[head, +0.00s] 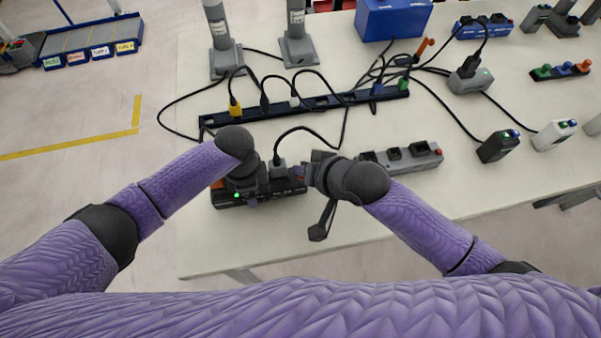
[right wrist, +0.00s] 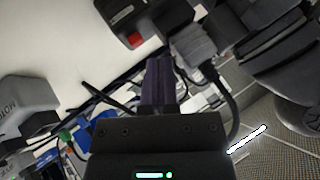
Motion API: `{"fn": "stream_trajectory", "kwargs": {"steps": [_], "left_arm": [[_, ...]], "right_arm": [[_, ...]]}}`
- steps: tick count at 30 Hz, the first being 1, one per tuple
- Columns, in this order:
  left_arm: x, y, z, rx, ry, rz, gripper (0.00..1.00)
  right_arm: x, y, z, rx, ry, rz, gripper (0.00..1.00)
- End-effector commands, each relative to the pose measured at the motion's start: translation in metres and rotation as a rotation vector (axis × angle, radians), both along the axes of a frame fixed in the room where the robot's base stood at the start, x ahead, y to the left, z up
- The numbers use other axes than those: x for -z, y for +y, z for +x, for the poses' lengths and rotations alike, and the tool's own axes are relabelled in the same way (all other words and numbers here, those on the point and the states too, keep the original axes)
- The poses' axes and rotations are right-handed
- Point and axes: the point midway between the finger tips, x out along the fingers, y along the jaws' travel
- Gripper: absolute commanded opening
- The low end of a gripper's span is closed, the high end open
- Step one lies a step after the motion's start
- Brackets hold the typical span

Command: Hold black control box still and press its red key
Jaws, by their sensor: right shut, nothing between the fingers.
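The black control box (head: 285,190) lies on the white table near its front edge, with a plug (head: 278,172) and cable on top. My left gripper (head: 252,200) is over the box from above; its wrist hides its fingers and part of the box. My right gripper (head: 299,173) is shut and empty at the right end of the box. In the right wrist view its closed purple fingers (right wrist: 160,72) point toward the box, beside a grey plug (right wrist: 197,45). The red key (right wrist: 135,40) shows beyond the fingertips, apart from them. An orange-red patch (head: 217,184) shows at the box's left end.
A grey socket strip (head: 425,158) lies right of my right gripper. A long black power strip (head: 325,102) with several plugs and loose cables lies behind. A blue box (head: 393,18) and small dark and white units stand further back. The table's front strip is clear.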

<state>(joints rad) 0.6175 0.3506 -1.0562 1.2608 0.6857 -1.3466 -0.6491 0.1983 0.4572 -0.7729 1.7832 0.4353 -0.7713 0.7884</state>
Motion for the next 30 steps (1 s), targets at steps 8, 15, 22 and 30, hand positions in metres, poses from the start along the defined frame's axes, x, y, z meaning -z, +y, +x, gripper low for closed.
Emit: {"fn": "stream_trajectory", "kwargs": {"steps": [8,15,22,30], "left_arm": [[0.000,0.000,0.000,0.000,-0.001,0.000,0.00],[0.000,0.000,0.000,0.000,-0.001,0.000,0.00],[0.000,0.000,0.000,0.000,-0.001,-0.001,0.00],[0.000,0.000,0.000,0.000,-0.001,0.000,0.00]], "right_arm": [[-0.028,0.000,0.000,0.000,-0.002,0.001,0.00],[-0.046,0.000,0.000,-0.001,-0.002,0.000,0.00],[-0.047,0.000,0.000,0.000,0.000,0.000,0.00],[-0.047,0.000,0.000,0.000,0.000,0.000,0.00]]}}
